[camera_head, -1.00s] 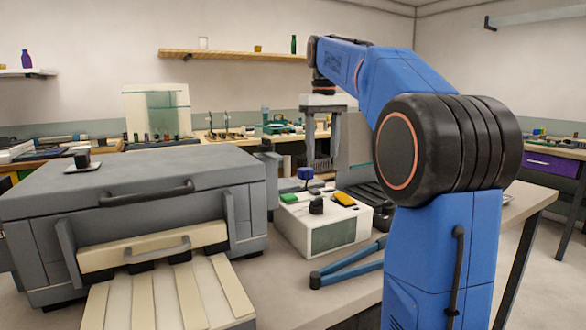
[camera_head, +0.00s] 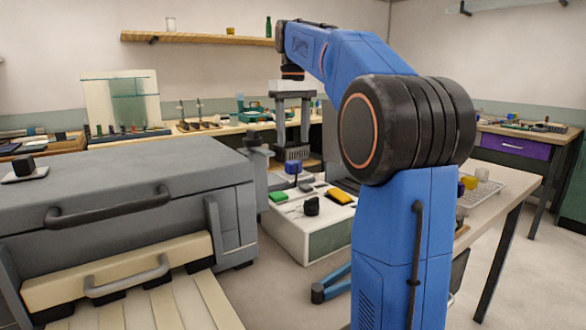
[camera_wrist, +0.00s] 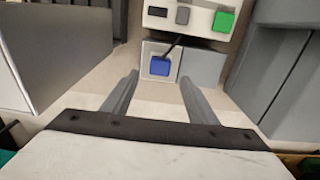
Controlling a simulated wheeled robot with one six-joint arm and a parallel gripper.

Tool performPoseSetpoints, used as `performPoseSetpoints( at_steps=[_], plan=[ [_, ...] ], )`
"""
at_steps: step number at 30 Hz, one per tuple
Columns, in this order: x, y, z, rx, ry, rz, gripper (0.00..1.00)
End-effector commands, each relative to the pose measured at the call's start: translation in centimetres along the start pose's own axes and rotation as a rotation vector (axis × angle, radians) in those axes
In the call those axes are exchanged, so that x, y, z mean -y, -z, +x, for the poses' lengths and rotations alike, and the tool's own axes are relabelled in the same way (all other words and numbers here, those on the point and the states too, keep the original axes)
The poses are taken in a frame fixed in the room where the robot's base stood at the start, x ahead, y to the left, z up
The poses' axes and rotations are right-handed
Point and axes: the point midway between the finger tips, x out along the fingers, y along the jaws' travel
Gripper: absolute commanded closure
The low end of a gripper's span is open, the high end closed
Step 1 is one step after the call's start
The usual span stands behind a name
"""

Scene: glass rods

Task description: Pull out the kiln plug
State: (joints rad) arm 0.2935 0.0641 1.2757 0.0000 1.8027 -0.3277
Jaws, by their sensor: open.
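The kiln plug looks to be the blue block (camera_wrist: 160,66) with a dark cable, set in a grey socket box (camera_wrist: 202,66) behind the controller. It also shows as a small blue piece in the head view (camera_head: 293,167). My gripper (camera_head: 291,141) is open and empty, pointing down above the plug. In the wrist view the fingers (camera_wrist: 159,76) reach toward the plug, one to either side of its line. I see no contact. The plug's lower part is hidden in the head view.
The white controller box (camera_head: 297,229) with green and yellow buttons and a black knob stands in front of the plug. The large grey kiln (camera_head: 100,171) fills the left.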

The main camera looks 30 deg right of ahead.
Motion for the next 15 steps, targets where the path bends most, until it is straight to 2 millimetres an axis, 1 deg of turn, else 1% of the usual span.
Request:
performPoseSetpoints(
  at_steps=[15],
  plan=[
    [0.0, 0.0, 5.8, 0.001, 0.0, 0.0, 0.47]
  ],
)
